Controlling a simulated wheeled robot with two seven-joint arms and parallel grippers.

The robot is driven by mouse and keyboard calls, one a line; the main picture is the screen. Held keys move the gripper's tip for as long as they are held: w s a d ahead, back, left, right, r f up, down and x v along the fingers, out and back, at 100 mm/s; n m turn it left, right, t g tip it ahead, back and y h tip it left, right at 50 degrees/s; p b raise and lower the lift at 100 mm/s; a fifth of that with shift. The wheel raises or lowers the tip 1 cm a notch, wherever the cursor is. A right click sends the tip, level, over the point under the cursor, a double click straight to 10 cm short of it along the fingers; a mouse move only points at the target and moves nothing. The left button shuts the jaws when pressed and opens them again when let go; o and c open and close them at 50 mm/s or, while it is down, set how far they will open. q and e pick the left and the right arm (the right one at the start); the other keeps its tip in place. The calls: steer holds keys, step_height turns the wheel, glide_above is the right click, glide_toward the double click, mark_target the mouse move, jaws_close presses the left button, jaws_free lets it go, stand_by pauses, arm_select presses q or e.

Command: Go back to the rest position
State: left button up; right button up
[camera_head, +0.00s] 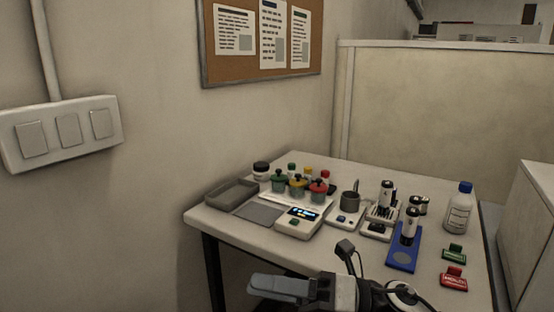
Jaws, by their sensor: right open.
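My right gripper (264,289) is at the bottom centre, in front of the table (335,245). Its fingers point left and it is open, with nothing seen between them. A dark cylinder with a white band (411,223) stands upright at the back of a blue plate (403,253). Another such cylinder (386,194) stands upright in a white holder (381,215) just behind. Further dark cylinders (418,204) stand beside it. My right gripper is apart from all of these. My left gripper is not in view.
Pots with coloured lids (297,187), a grey tray (230,193), a device with a lit display (301,221) and a white bottle with a blue cap (459,208) stand on the table. Green (454,253) and red (454,278) blocks lie at the right. A partition (440,110) stands behind.

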steer(key=w+d+f+m+t+h, duration=0.1)
steer(key=d+f+m+t+h, duration=0.55)
steer(key=m, duration=0.85)
steer(key=d+f+m+t+h, duration=0.3)
steer(key=f+m+t+h, duration=0.3)
steer(key=m+t, duration=0.6)
steer(key=s+d+f+m+g+h, duration=0.2)
steer(key=s+d+f+m+g, duration=0.1)
steer(key=s+f+m, duration=0.3)
steer(key=s+d+f+m+g+h, duration=0.3)
steer(key=s+f+m+g, duration=0.3)
steer(key=f, duration=0.5)
steer(key=shift+s+m, duration=0.35)
steer(key=shift+m, duration=0.25)
